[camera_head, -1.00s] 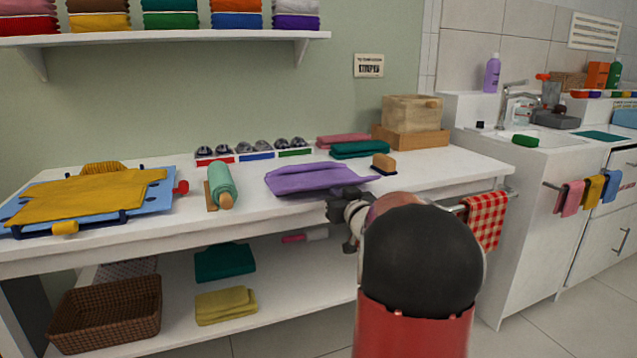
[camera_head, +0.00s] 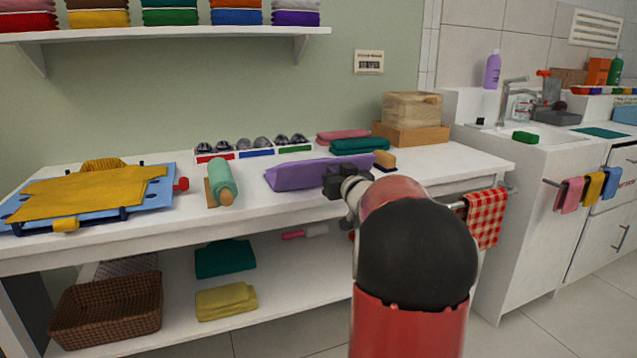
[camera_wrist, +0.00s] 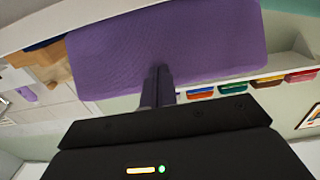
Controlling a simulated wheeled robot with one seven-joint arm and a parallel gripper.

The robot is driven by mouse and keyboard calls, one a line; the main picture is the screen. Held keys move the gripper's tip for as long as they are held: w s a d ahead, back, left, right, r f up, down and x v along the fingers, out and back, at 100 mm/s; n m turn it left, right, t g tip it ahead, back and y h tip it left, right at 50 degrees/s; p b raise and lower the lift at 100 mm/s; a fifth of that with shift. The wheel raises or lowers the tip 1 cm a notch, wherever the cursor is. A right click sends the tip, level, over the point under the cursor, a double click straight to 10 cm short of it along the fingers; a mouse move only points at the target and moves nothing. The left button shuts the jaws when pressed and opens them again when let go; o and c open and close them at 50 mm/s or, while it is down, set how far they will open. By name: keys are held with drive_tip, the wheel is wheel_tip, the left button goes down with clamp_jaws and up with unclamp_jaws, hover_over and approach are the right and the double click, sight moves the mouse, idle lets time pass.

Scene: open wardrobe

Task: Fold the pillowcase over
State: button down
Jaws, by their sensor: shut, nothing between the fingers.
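The purple pillowcase (camera_head: 305,174) lies on the white worktable, right of the centre. Its front part now looks like a raised, smooth face, higher than a flat cloth. In the wrist view the pillowcase (camera_wrist: 165,45) is a broad purple sheet filling the upper middle. My gripper (camera_head: 333,181) is at the pillowcase's front right part. In the wrist view my gripper (camera_wrist: 160,75) is shut, its dark fingers together, with the tips overlapping the cloth. Nothing shows between them. Whether the tips touch the cloth I cannot tell. My arm hides the pillowcase's right front corner.
A green roll (camera_head: 220,180) lies left of the pillowcase, and a yellow shirt (camera_head: 95,192) on a blue board farther left. A brush (camera_head: 385,160) sits close at the right. Folded green cloth (camera_head: 360,145) and a row of small colored compartments (camera_head: 255,153) stand behind.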

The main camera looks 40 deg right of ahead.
sight(331, 162)
drive_tip(key=shift+w+d+r, duration=0.15)
drive_tip(key=shift+w+r, duration=0.4)
drive_tip(key=shift+w, duration=0.1)
drive_tip(key=shift+w+d+r, duration=0.15)
drive_tip(key=shift+w+r, duration=0.35)
drive_tip(key=shift+w, duration=0.1)
drive_tip(key=shift+w+d+r, duration=0.15)
drive_tip(key=shift+w+r, duration=0.2)
drive_tip(key=shift+w, duration=0.45)
drive_tip(key=shift+r+x, duration=0.2)
drive_tip(key=shift+x, duration=2.35)
drive_tip(key=shift+f, duration=0.2)
drive_tip(key=shift+r, duration=0.1)
drive_tip(key=shift+s+a+r, duration=0.2)
drive_tip(key=shift+s+r, duration=0.6)
drive_tip(key=shift+s+a+r, duration=0.2)
drive_tip(key=shift+s+r, duration=0.65)
drive_tip(key=shift+s+a+r, duration=0.2)
drive_tip(key=shift+s+r, duration=0.6)
